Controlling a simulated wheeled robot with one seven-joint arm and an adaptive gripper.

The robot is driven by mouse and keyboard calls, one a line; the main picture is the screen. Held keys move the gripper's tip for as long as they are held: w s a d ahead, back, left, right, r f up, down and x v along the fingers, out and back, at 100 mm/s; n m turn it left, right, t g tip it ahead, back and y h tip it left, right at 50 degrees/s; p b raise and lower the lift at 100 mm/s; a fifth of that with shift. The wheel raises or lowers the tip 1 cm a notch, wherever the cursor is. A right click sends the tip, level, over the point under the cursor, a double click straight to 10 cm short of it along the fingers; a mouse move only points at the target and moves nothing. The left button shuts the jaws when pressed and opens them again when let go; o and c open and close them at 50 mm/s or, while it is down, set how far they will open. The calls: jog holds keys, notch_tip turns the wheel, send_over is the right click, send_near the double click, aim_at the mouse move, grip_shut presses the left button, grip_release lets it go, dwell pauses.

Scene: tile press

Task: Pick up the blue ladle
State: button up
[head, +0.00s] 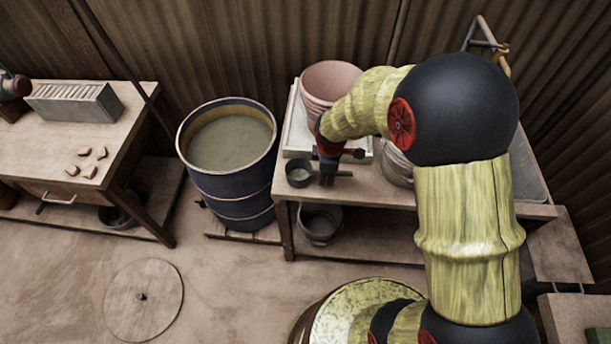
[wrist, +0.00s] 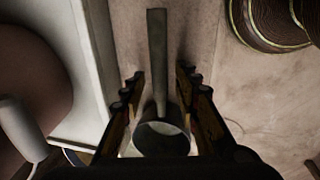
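A small ladle (head: 299,174) with a dull grey-blue look lies on the wooden table, its round cup to the left and its straight handle to the right. In the wrist view the ladle (wrist: 158,58) has its handle pointing away and its cup close to the camera. My gripper (head: 328,178) is over the handle, just right of the cup. In the wrist view my gripper (wrist: 160,82) is open, with one finger on each side of the handle and gaps between. The fingers partly hide the handle in the head view.
A white tray (head: 297,140) with a stack of pinkish pots (head: 328,85) is behind the ladle. A dark barrel (head: 230,180) of murky liquid stands left of the table. A bucket (head: 320,224) sits below. More pots (head: 397,170) are partly hidden behind my arm.

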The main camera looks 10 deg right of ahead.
jog(key=c, duration=0.6)
grip_shut()
